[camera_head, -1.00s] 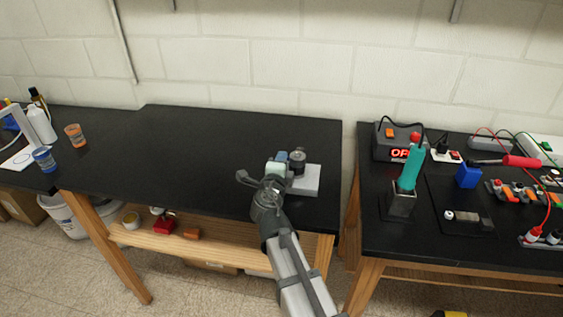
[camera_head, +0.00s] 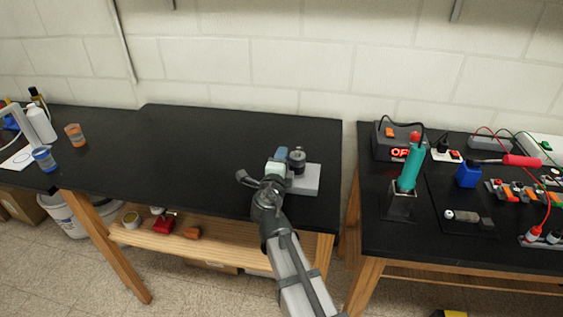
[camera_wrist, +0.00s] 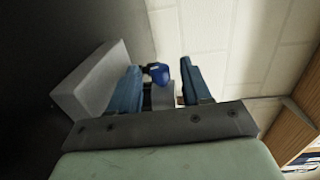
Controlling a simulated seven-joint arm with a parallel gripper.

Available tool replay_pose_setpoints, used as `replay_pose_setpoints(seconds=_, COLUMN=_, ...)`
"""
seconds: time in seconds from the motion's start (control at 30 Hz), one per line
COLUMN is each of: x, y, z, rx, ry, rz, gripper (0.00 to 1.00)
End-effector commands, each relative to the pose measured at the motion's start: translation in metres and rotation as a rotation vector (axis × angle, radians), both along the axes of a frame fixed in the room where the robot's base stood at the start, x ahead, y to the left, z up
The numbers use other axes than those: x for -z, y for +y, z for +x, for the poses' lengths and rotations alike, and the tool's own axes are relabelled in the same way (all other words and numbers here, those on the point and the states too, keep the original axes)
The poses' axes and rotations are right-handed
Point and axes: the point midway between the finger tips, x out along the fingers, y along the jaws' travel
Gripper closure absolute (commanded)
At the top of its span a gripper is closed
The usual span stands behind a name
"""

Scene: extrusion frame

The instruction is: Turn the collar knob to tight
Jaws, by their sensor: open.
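A grey block (camera_head: 309,178) sits near the right end of the long black bench. A dark grey round fixture (camera_head: 297,157) stands on it, partly hidden by my gripper. My gripper (camera_head: 284,154) is just left of this fixture, above the block. In the wrist view my gripper (camera_wrist: 162,64) is open with its two blue fingers apart. A blue rounded knob (camera_wrist: 158,73) with a dark part beside it shows in the gap between them. I cannot tell whether a finger touches it. The grey block (camera_wrist: 92,82) shows at left there. No tight marking is readable.
The bench (camera_head: 200,145) is clear left of the block. An orange-and-grey cup (camera_head: 74,135) and a blue-and-grey cup (camera_head: 44,158) stand far left. The right-hand bench holds a teal-handled tool (camera_head: 410,168), a display box and wiring. A wall is behind.

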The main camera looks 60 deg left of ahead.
Motion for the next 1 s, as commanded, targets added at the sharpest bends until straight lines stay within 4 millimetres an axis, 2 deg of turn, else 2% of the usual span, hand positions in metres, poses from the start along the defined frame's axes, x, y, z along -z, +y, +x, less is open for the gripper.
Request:
replay_pose_setpoints(seconds=0.27, x=-0.001, y=-0.009, z=-0.007, rx=0.0, ry=0.0, rz=0.0, gripper=0.52)
replay_pose_setpoints(seconds=0.7, x=-0.009, y=-0.067, z=-0.064, rx=-0.001, ry=-0.001, rz=0.001, gripper=0.52)
replay_pose_setpoints(seconds=1.0, x=-0.012, y=-0.093, z=-0.092, rx=-0.001, ry=0.0, rz=0.0, gripper=0.52)
